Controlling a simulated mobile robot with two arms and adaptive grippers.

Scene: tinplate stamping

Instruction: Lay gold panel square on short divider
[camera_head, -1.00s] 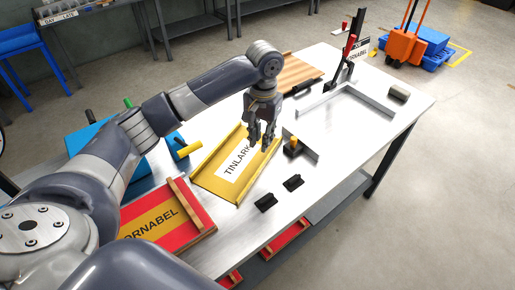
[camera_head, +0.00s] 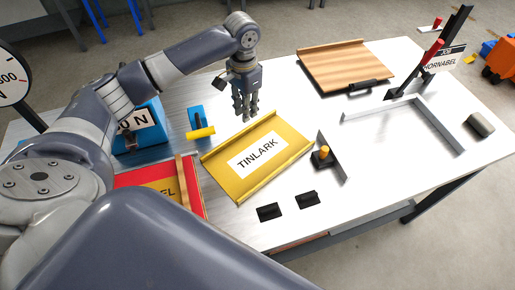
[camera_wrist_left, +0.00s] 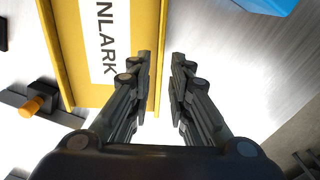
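The gold panel (camera_head: 219,170), with raised rims and a white TINLARK label, lies on the metal table in the head view. It fills the upper left of the left wrist view (camera_wrist_left: 75,50). My left gripper (camera_head: 246,112) hangs above the panel's far edge. Its fingers (camera_wrist_left: 161,70) are apart with nothing held between them. My right gripper is not in view.
Two black blocks (camera_head: 269,212) (camera_head: 307,199) sit in front of the panel. A yellow-handled tool (camera_head: 201,133) and blue box (camera_head: 140,128) are left. A wooden board (camera_head: 347,65), an L-shaped grey rail (camera_head: 433,118) and a HORNABEL sign (camera_head: 443,60) stand behind and right.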

